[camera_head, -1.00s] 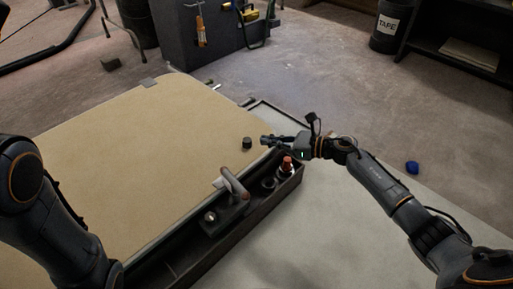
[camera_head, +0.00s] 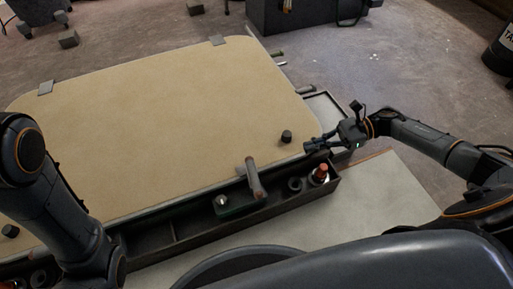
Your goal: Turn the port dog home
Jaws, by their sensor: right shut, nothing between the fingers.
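A large tan hatch panel (camera_head: 170,120) lies flat with rounded far corners. A dark round knob (camera_head: 286,137) stands near its right front corner. Another dark knob (camera_head: 10,231) sits at its left front, partly cut off near the picture edge. I cannot tell for sure which fitting is the port dog. My right gripper (camera_head: 309,147) is shut and empty, just right of the right knob and apart from it, above the panel's right edge. My left arm covers part of the panel's left side, and its gripper is out of view.
A dark tray (camera_head: 152,238) runs along the panel's front edge. It holds a grey bent handle (camera_head: 255,180), a dark ring (camera_head: 294,184) and a red-capped bottle (camera_head: 320,174). The panel's middle is clear.

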